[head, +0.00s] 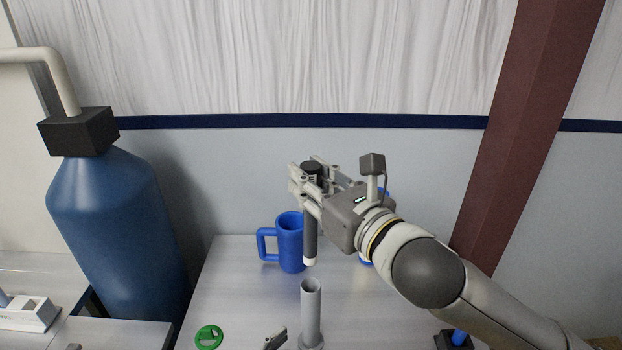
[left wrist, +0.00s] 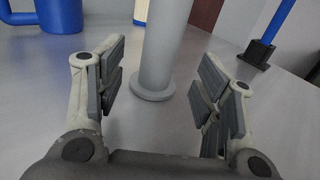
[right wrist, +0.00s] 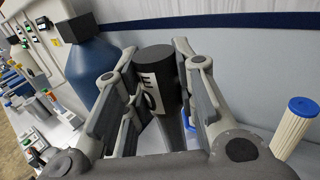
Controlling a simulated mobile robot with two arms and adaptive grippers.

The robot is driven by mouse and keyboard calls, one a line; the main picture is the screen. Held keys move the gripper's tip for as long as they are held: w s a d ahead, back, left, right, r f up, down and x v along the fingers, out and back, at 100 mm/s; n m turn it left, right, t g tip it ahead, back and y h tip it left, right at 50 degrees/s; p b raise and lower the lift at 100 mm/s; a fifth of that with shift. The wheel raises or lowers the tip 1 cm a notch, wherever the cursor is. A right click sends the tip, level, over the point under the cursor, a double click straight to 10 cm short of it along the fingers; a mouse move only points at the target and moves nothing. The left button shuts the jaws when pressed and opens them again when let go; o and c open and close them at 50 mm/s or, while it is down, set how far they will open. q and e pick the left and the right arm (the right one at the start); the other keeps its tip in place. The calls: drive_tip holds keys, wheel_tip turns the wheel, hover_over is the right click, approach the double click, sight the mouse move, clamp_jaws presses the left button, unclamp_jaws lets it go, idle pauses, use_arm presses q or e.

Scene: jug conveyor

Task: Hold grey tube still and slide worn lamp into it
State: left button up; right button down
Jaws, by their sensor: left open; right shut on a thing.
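The grey tube (head: 311,302) stands upright on the table on a flared base, its open mouth facing up. My left gripper (left wrist: 162,60) is open, with its fingers on either side of the tube's lower part and apart from it; one fingertip shows at the bottom of the head view. My right gripper (head: 309,182) is shut on the worn lamp (head: 310,238), a dark cylinder with a black top and pale lower tip. The lamp hangs nearly upright, its tip above and apart from the tube's mouth. Its labelled black end shows in the right wrist view (right wrist: 158,75).
A blue mug (head: 290,243) stands behind the tube. A green ring-shaped part (head: 208,337) lies left of it. A black block with a blue rod (head: 452,340) is at right. A white pleated filter (right wrist: 292,130) with a blue cap stands at right in the right wrist view. A large blue tank (head: 115,230) is at left.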

sight(305, 336)
use_arm(q)
drive_tip(key=x, duration=0.6)
drive_tip(key=shift+w+d+r, duration=0.15)
drive_tip(key=shift+w+d, duration=0.05)
drive_tip(key=shift+c, duration=0.4)
clamp_jaws()
drive_tip(key=shift+o, duration=0.4)
unclamp_jaws()
drive_tip(key=shift+c, duration=0.2)
clamp_jaws()
idle(0.3)
